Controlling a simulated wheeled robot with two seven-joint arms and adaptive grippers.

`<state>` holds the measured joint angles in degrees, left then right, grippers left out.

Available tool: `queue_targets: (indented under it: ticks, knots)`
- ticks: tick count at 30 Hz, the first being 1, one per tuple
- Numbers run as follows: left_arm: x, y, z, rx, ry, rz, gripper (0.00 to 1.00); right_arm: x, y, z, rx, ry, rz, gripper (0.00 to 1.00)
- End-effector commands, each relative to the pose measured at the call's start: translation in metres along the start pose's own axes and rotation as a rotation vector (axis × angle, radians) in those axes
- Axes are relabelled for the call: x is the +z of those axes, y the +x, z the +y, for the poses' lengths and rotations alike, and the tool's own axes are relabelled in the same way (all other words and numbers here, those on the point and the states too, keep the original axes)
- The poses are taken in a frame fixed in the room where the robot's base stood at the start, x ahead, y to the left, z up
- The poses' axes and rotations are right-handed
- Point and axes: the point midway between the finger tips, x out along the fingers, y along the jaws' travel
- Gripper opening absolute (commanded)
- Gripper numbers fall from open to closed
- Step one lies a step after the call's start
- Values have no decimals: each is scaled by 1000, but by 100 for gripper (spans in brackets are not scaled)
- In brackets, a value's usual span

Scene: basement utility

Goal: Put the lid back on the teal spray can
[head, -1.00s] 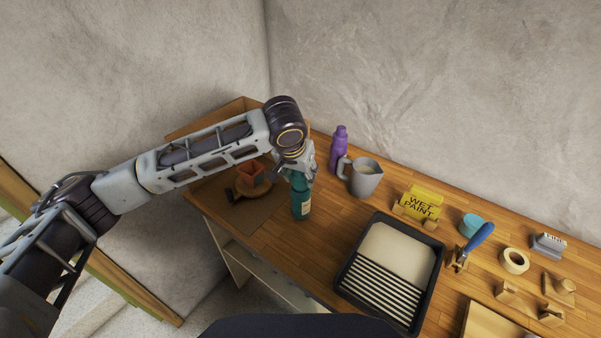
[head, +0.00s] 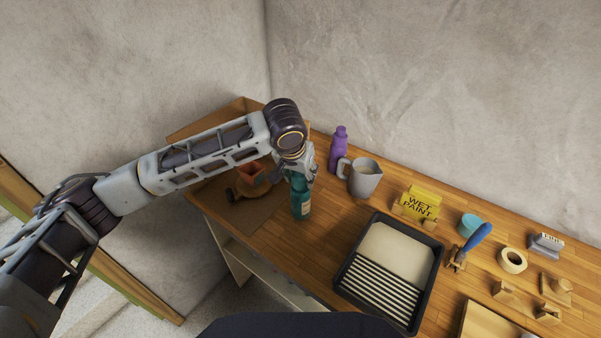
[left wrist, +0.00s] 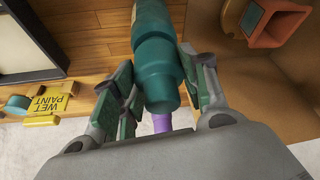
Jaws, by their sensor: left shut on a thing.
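The teal spray can (head: 302,207) stands upright near the left end of the wooden workbench, with a pale label on its front. My left gripper (head: 299,172) is above it, coming down over its top. In the left wrist view the gripper (left wrist: 158,95) is shut on the teal lid (left wrist: 160,75), a darker stepped cap between its two fingers. The lid is in line with the can body (left wrist: 152,15) and meets it. I cannot tell whether it is fully seated. The fingers hide this part in the head view. My right gripper is not in view.
A purple bottle (head: 338,150) and grey jug (head: 364,179) stand just right of the can. An orange pot (head: 250,173) is behind my arm on the left. A paint tray (head: 346,285), a yellow wet paint sign (head: 421,203) and a teal round object (head: 469,225) lie right.

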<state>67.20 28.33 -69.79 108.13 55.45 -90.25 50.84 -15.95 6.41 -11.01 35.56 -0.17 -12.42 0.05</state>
Motion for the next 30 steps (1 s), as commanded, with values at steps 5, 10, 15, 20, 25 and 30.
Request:
queue_targets:
  ticks: [5,10,15,20,25,30]
  knots:
    - [0,0,0,0,0,0,32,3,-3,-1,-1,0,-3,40]
    - [0,0,0,0,0,0,32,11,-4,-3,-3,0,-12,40]
    - [0,0,0,0,0,0,32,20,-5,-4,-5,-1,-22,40]
    - [0,0,0,0,0,0,32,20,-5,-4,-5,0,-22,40]
    - [0,0,0,0,0,0,56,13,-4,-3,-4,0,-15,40]
    - [0,0,0,0,0,0,69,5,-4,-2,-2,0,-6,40]
